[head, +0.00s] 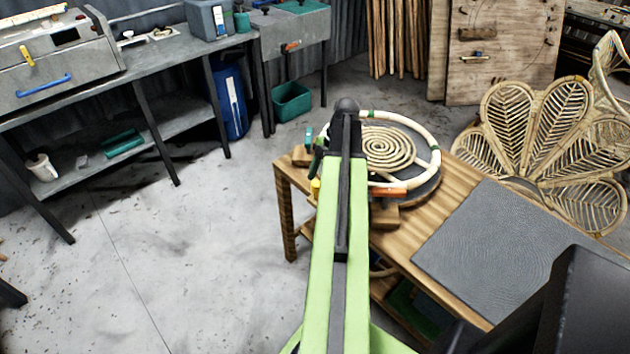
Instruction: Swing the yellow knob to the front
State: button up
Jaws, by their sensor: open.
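A small yellow piece (315,188), which looks like the yellow knob, shows at the left edge of my green arm, by the near left side of the round bending jig. The arm hides part of it. The jig is a dark disc (428,188) on the wooden bench, with a pale ring (436,138) and a coiled rattan spiral (385,147) on it. My gripper (318,153) shows only as dark parts left of the arm, over the jig's left side. It is open. Its fingertips are mostly hidden, so contact with the knob cannot be told.
An orange piece (388,191) lies at the jig's near edge. A grey mat (500,255) covers the bench's right part. A rattan petal chair (540,130) stands behind it. A metal workbench (160,75) stands at the left. The floor (190,235) between is clear.

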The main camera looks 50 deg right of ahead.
jog(key=p+v, duration=1.2)
jog(key=v, duration=0.3)
jog(key=shift+w, duration=0.1)
